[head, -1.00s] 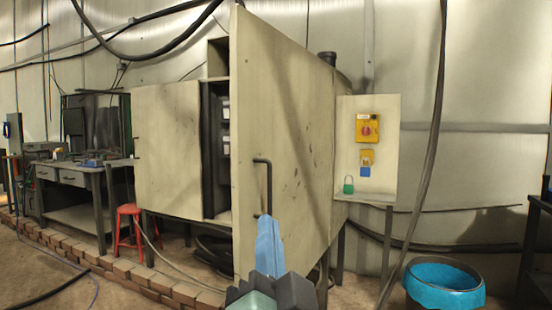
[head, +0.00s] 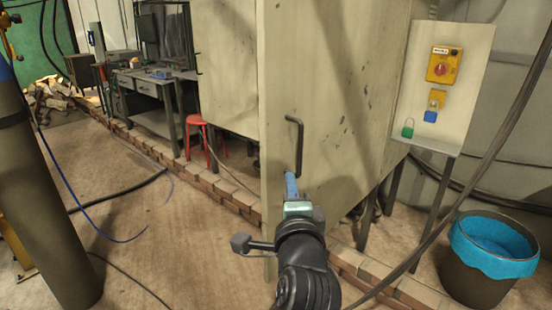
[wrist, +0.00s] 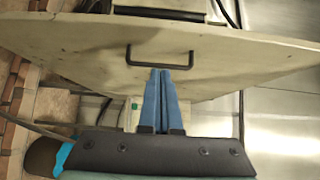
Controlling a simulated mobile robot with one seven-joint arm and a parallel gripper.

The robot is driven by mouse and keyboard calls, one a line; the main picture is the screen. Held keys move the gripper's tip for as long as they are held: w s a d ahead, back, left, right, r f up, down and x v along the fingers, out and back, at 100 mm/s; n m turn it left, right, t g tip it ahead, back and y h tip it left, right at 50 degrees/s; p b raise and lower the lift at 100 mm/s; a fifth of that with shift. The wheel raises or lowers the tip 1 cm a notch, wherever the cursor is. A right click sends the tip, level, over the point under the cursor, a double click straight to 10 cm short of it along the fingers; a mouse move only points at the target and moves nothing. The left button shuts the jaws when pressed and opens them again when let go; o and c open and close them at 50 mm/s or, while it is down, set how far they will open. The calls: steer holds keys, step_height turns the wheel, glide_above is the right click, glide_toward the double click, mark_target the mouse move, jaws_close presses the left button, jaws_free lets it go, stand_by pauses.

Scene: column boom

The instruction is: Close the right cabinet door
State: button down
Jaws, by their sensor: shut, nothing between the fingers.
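The right cabinet door (head: 335,100) is a large pale, scuffed panel. It stands swung out toward me, its free edge at the left, and hides the cabinet opening. Its black bar handle (head: 298,145) shows upright in the head view and sideways in the wrist view (wrist: 160,60). My gripper (head: 291,180) has its blue fingers pressed together, empty, at the lower end of the handle. In the wrist view the fingertips (wrist: 160,72) lie just below the bar, in front of the door face (wrist: 85,55). I cannot tell whether they touch the door.
The left door (head: 227,70) is partly visible behind. A red stool (head: 197,122) and a workbench (head: 150,85) stand at the back left. A low brick edging (head: 225,183) runs along the floor. A blue-lined bin (head: 490,255) is at the right. Floor at the left is mostly open.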

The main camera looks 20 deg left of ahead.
mark_target(273, 152)
steer(key=shift+w+a, duration=1.05)
steer(key=shift+w, duration=0.25)
steer(key=shift+w+a, duration=1.05)
steer(key=shift+w, duration=0.2)
steer(key=shift+w+a, duration=1.05)
steer(key=shift+w, duration=0.25)
